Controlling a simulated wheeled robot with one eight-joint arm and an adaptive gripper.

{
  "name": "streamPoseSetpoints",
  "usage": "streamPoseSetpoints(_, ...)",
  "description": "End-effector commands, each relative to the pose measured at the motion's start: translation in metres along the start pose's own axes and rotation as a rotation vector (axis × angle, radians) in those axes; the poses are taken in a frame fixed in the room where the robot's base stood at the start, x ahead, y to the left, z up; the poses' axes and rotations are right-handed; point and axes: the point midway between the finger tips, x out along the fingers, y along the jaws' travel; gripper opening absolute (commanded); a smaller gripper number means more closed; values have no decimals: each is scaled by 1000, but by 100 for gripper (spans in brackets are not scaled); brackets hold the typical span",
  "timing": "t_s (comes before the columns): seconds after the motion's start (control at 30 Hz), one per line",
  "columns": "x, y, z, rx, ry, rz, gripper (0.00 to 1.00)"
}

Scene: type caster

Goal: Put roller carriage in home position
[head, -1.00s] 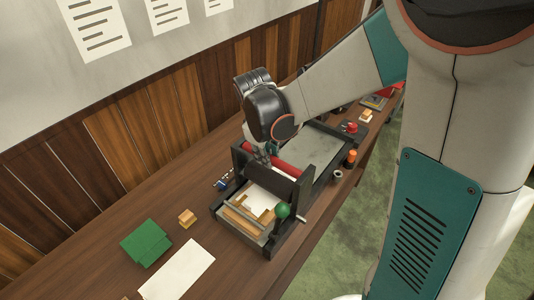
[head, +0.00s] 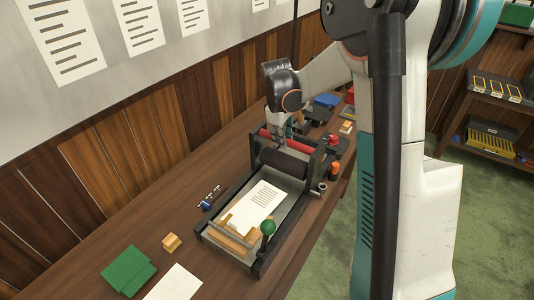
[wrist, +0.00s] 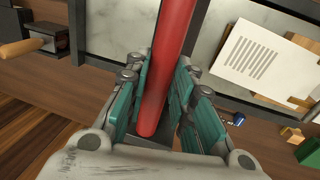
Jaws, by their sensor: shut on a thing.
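The roller carriage, with its dark roller (head: 284,163), spans the black press frame (head: 290,222) toward its far end. Its red handle bar (head: 301,146) runs across the top. My gripper (head: 281,143) comes down on the left part of the bar. In the wrist view, my gripper (wrist: 163,98) has its teal pads on both sides of the red bar (wrist: 168,55), shut on it. A white sheet with printed lines (head: 256,203) lies on the press bed in front of the roller, near a green knob (head: 268,228). The press bed behind the carriage is mostly hidden.
A shelf (head: 490,105) stands at the far right.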

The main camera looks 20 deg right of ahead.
Motion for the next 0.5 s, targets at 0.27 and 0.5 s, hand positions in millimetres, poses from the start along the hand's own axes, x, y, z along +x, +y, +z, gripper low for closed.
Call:
streamPoseSetpoints(0.27,13,68,1,3,-1,1,0)
streamPoseSetpoints(0.5,18,93,0,1,-1,0,0)
